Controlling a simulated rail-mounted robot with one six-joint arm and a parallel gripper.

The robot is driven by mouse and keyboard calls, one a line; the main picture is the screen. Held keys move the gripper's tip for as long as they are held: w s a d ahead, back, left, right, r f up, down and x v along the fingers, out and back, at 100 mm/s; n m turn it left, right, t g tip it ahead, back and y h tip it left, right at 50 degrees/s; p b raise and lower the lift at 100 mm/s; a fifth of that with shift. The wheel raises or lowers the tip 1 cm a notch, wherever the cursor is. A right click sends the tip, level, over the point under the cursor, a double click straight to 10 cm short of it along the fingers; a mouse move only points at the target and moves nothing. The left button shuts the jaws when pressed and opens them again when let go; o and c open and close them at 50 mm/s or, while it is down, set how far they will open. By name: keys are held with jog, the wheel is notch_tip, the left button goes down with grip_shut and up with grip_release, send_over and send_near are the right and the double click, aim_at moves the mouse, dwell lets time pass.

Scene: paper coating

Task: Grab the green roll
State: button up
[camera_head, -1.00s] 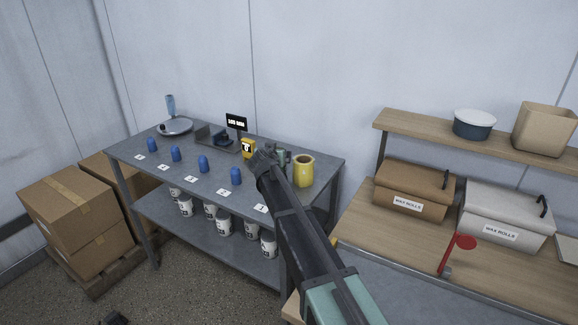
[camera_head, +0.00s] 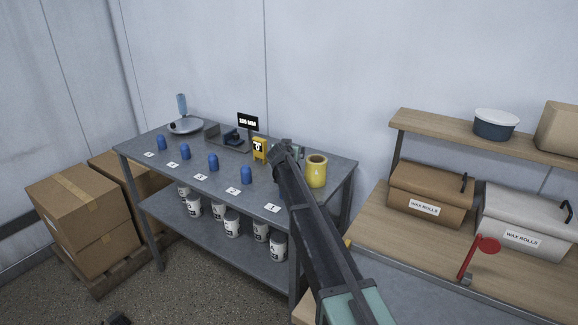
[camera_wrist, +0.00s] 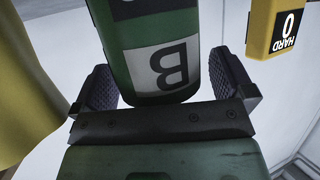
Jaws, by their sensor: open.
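The green roll (camera_wrist: 118,62) with a black-and-white label reading "B" fills the middle of the wrist view. My gripper (camera_wrist: 167,84) is open, with one dark finger on each side of the roll. A narrow gap shows beside the right finger, and contact on the left side cannot be judged. In the head view my gripper (camera_head: 285,149) is over the right part of the grey table (camera_head: 215,165). Only a small greenish part of the roll (camera_head: 300,151) shows there, behind my arm.
A yellow cylinder (camera_head: 316,172) stands close on the right. A yellow "HARD 0" block (camera_wrist: 276,25) is close by, left of my gripper in the head view. Several blue pieces (camera_head: 213,163) line the table's front. A black display (camera_head: 248,122) stands behind.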

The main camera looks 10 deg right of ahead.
jog(key=c, duration=1)
jog(key=shift+r, duration=0.1)
notch_tip(320, 180, up, 20)
jog(key=p, duration=2)
